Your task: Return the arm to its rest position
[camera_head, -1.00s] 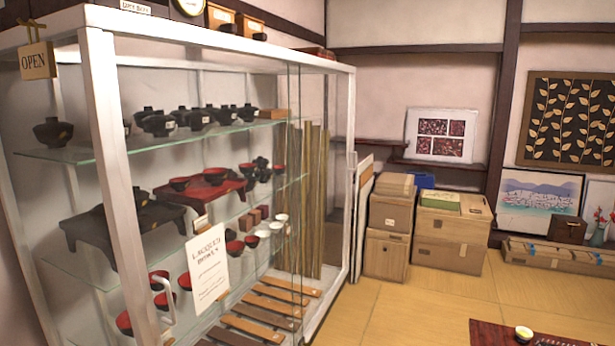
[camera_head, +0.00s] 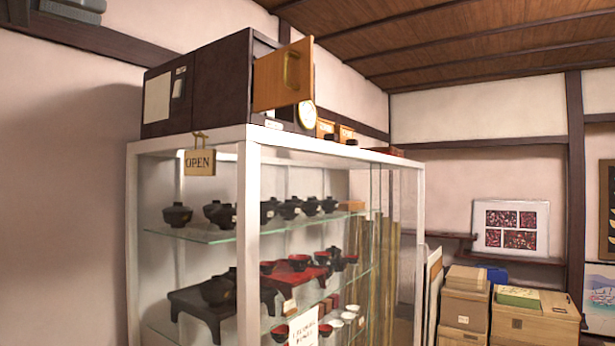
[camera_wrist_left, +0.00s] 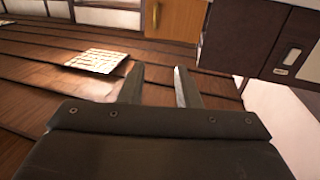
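My left gripper (camera_wrist_left: 160,82) shows in the left wrist view. Its two fingers stand apart with nothing between them, so it is open and empty. In that view it appears below the dark cabinet (camera_wrist_left: 268,38) and its orange-brown door (camera_wrist_left: 176,18).
The white-framed case holds bowls on glass shelves, and an OPEN sign (camera_head: 200,163) hangs at its corner. Wooden boxes (camera_head: 540,318) stand to the right by the wall. Dark boards (camera_wrist_left: 40,85) fill much of the wrist view's left.

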